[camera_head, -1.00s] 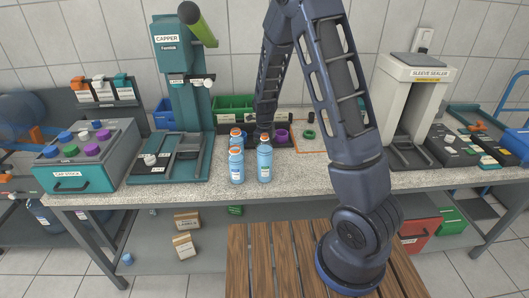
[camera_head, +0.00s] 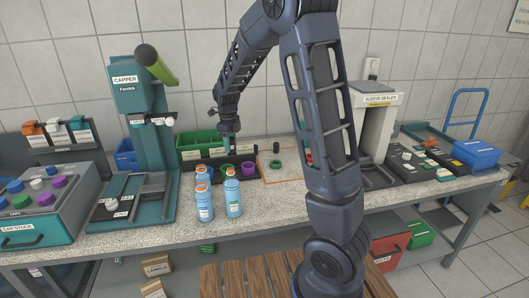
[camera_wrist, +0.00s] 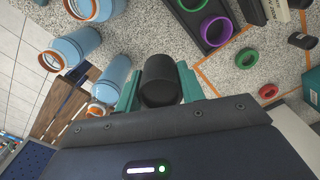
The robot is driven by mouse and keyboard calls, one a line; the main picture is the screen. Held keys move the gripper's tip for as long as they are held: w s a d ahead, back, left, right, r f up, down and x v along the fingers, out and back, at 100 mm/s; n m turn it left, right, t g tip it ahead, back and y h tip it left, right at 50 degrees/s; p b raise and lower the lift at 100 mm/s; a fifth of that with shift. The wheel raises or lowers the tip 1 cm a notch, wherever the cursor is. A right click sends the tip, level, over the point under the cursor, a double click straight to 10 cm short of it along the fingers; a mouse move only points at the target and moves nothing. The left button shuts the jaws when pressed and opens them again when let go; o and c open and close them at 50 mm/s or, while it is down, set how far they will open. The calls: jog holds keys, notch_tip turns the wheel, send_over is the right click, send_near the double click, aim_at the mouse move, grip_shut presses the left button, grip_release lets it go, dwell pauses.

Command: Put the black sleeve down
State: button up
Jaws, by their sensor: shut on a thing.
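My gripper (camera_wrist: 157,88) has teal fingers shut on the black sleeve (camera_wrist: 160,80) in the wrist view. In the head view my gripper (camera_head: 229,143) is over the sleeve tray, behind the bottles; the held sleeve is too small to make out there. The dark sleeve tray (camera_head: 195,168) holds a green sleeve (camera_head: 226,170) and a purple sleeve (camera_head: 248,168); it also shows at the top of the wrist view (camera_wrist: 207,42). I cannot tell whether the held sleeve touches anything.
Several blue bottles (camera_head: 233,197) with orange tops stand in front of the tray. An orange-outlined area (camera_head: 264,181) to the right has a green ring (camera_head: 276,163) and another dark cylinder (camera_head: 276,148). The capper (camera_head: 125,95) stands left, the sleeve sealer (camera_head: 376,120) right.

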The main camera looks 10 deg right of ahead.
jog(key=w+d, duration=0.6)
jog(key=w, duration=0.3)
jog(key=n, duration=0.4)
send_over(296, 149)
jog(key=f, duration=2)
jog(key=shift+s+a, duration=0.15)
jog(key=shift+s, duration=0.05)
jog(key=shift+f, duration=0.15)
jog(key=o, duration=0.9)
jog(key=shift+o, duration=0.2)
